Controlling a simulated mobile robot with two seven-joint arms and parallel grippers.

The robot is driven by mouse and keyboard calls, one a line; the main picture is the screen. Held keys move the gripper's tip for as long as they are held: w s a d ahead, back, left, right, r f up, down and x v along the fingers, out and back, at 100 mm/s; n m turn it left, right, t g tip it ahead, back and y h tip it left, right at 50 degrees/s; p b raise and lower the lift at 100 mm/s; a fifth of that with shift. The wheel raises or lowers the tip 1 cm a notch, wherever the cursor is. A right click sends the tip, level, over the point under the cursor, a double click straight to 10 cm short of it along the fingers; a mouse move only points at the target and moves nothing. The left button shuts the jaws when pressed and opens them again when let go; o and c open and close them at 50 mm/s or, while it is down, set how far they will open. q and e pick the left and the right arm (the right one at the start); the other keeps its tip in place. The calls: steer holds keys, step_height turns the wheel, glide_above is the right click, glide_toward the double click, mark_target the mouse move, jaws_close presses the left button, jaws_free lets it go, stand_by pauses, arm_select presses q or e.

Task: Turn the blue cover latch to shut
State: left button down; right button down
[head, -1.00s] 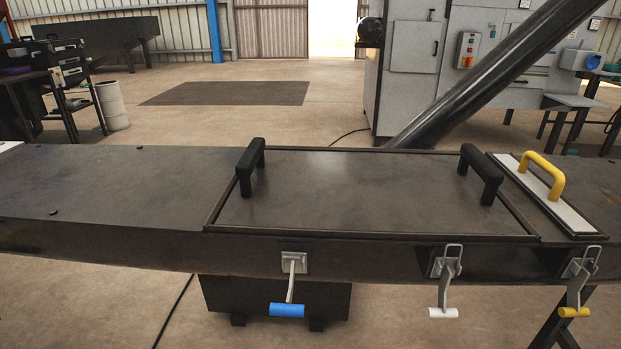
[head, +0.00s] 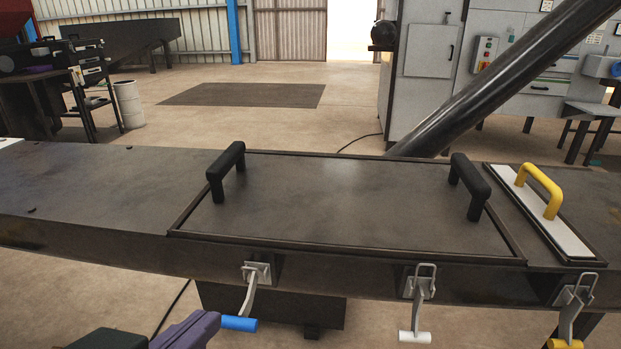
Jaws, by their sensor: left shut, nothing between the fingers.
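The blue cover latch has a grey bracket and lever (head: 249,294) on the front face of the dark bench. Its blue grip (head: 239,324) is at the lower end of the lever, which hangs down and leans slightly left. My left gripper (head: 205,324), purple and dark, comes in from the bottom left edge. It is shut and empty, with its tip close to the left end of the blue grip. I cannot tell whether they touch. The flat cover (head: 345,203) with two black handles lies level in its frame above the latch. My right gripper is not in view.
A white-gripped latch (head: 415,336) and a yellow-gripped latch (head: 566,343) hang further right on the same front face. A narrow white plate with a yellow handle (head: 541,190) lies right of the cover. A thick dark slanted tube (head: 500,80) rises behind the bench.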

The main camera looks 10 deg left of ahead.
mark_target(226, 328)
arm_select(q)
steer(key=w+f+b, duration=0.1)
steer(key=w+f, duration=0.3)
steer(key=shift+w+f+b, duration=0.2)
steer(key=shift+f+b, duration=0.15)
steer(key=shift+f, duration=0.05)
steer(key=shift+w+f, duration=0.15)
steer(key=shift+f, duration=0.55)
